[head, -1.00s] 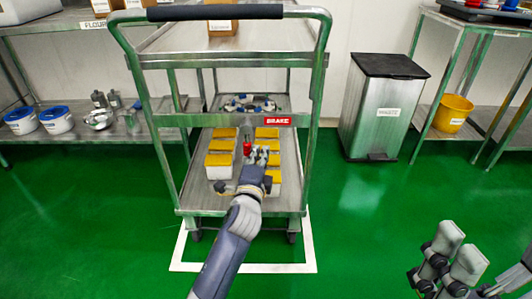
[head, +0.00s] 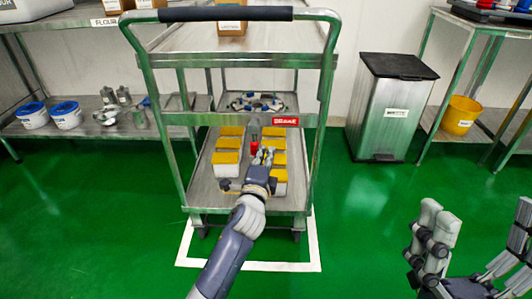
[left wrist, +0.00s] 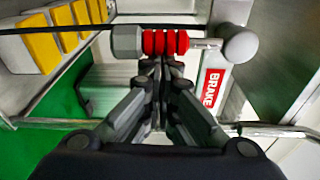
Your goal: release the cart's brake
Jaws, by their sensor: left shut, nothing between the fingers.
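The cart (head: 183,152) stands within a white floor outline in the head view. The brake lever has a red ribbed grip (head: 254,150); in the left wrist view the grip (left wrist: 165,42) lies crosswise between grey ends. My left gripper (head: 263,157) is shut and empty, its fingertips (left wrist: 160,66) right at the red grip; I cannot tell whether they touch. My right gripper (head: 470,245) is open and empty at the lower right.
White tubs with yellow lids (head: 227,157) stand on the cart's lower shelf around the lever. A waste bin (head: 388,115) and a yellow bucket (head: 459,117) are to the right. A shelf with blue-lidded tubs (head: 65,115) is left. The green floor in front is clear.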

